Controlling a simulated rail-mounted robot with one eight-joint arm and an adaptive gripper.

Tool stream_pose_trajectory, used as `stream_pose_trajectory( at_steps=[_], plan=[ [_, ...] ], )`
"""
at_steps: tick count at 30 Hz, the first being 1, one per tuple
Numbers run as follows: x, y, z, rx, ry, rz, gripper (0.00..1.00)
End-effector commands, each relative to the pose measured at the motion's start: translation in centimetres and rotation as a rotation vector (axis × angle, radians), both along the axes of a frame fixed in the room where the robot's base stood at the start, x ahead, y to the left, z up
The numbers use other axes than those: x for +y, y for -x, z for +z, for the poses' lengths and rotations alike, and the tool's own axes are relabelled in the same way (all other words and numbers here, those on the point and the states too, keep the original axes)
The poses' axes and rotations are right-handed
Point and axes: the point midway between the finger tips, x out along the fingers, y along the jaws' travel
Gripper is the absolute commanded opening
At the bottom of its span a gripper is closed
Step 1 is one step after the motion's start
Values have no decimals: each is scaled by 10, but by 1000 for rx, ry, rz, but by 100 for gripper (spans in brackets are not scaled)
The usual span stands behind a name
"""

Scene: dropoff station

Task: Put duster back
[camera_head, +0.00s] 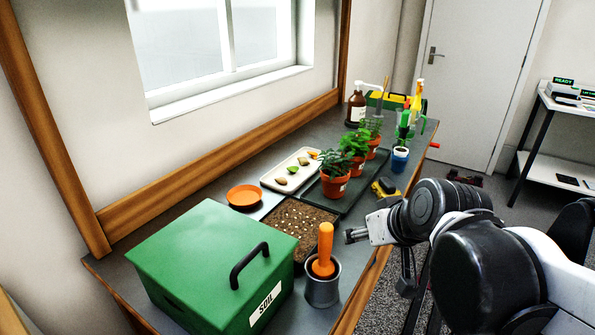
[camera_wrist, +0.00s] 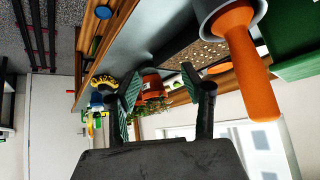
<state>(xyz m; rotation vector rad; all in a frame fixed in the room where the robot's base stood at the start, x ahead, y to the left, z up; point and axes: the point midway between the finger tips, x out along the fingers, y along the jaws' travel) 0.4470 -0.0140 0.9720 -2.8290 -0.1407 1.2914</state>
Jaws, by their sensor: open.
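I cannot tell for sure which thing is the duster. An orange-handled tool (camera_head: 324,252) stands handle up in a grey cup (camera_head: 322,291) at the bench's near edge, its lower end hidden in the cup. A small yellow and black item (camera_head: 384,187) lies farther back on the same edge. My gripper (camera_head: 352,236) is open and empty, just right of the orange handle and apart from it. In the wrist view the orange handle (camera_wrist: 248,75) is right of the fingers (camera_wrist: 165,100), with the grey cup (camera_wrist: 228,12) above it. The yellow and black item (camera_wrist: 104,82) shows left of them.
A green soil box (camera_head: 215,260) stands left of the cup. Behind are a seed tray (camera_head: 295,222), an orange saucer (camera_head: 244,196), a white tray (camera_head: 270,178) and potted plants (camera_head: 335,186) on a dark tray (camera_head: 345,202). Bottles and a toolbox (camera_head: 385,101) crowd the far end.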

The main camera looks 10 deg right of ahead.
Motion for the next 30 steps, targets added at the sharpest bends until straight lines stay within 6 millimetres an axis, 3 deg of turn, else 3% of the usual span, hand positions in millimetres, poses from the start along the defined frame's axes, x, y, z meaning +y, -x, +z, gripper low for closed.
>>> stream_pose_trajectory(
  at_steps=[3, 10, 23, 30],
  plan=[
    [11, 33, -2, 42, 23, -16, 43],
    [15, 70, -6, 86, 59, -55, 43],
    [14, 78, -6, 94, 67, -68, 43],
    [14, 78, 18, 94, 67, -68, 43]
  ],
)
